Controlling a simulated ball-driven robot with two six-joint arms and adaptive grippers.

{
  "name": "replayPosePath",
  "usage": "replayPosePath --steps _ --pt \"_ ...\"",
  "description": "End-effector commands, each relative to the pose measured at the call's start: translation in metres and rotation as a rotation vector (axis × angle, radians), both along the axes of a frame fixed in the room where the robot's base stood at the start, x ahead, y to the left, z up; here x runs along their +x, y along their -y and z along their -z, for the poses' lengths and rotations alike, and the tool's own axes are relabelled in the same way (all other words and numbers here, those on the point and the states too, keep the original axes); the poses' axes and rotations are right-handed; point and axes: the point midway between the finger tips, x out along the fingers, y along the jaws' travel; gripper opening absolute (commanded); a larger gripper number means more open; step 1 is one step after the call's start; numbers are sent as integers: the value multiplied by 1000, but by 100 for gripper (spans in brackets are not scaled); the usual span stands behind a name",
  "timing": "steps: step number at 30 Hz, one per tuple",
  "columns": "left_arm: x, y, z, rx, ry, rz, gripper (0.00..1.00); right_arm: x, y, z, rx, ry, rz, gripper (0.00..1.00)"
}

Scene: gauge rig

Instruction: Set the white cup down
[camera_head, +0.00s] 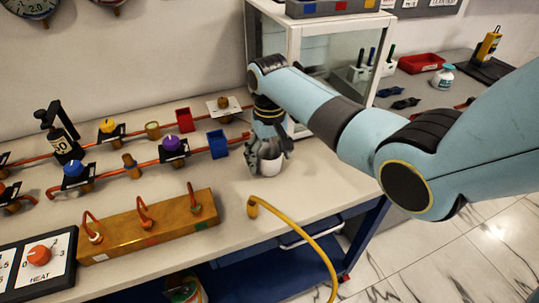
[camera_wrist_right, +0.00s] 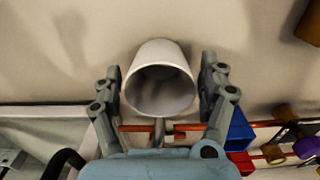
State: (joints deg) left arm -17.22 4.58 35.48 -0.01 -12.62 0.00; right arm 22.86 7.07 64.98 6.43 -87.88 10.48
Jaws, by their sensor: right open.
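The white cup (camera_head: 271,164) is on the light bench top (camera_head: 320,192), near its right end, and looks upright with its base at the surface. In the right wrist view the cup (camera_wrist_right: 160,78) has its open mouth towards the camera and looks empty. My right gripper (camera_head: 267,155) comes down over the cup from above. Its fingers (camera_wrist_right: 160,66) are open, one on each side of the cup, with a small gap showing at both sides. The gripper hides part of the cup in the head view. My left gripper is not in view.
A blue box (camera_head: 218,145) and copper pipe with valves stand left of the cup. A glass-sided cabinet (camera_head: 325,65) is close behind. A brass block (camera_head: 150,226) and a yellow hose (camera_head: 300,232) are nearer the front edge. Bench right of the cup is clear.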

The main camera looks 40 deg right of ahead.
Motion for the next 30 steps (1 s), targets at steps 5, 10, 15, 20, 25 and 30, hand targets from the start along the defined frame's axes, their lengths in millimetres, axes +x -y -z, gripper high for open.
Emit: replayPosePath --steps 5,10,15,20,25,30 --pt "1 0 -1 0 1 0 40 0 0 -2 0 0 0 76" --pt "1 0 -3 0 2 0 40 1 0 -23 -1 4 0 76" --pt "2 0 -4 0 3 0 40 1 0 -61 -1 6 0 76" --pt "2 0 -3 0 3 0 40 1 0 -94 0 4 -1 76" --pt "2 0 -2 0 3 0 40 1 0 -116 -1 3 0 76" --pt "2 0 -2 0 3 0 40 0 0 -123 0 0 1 76"
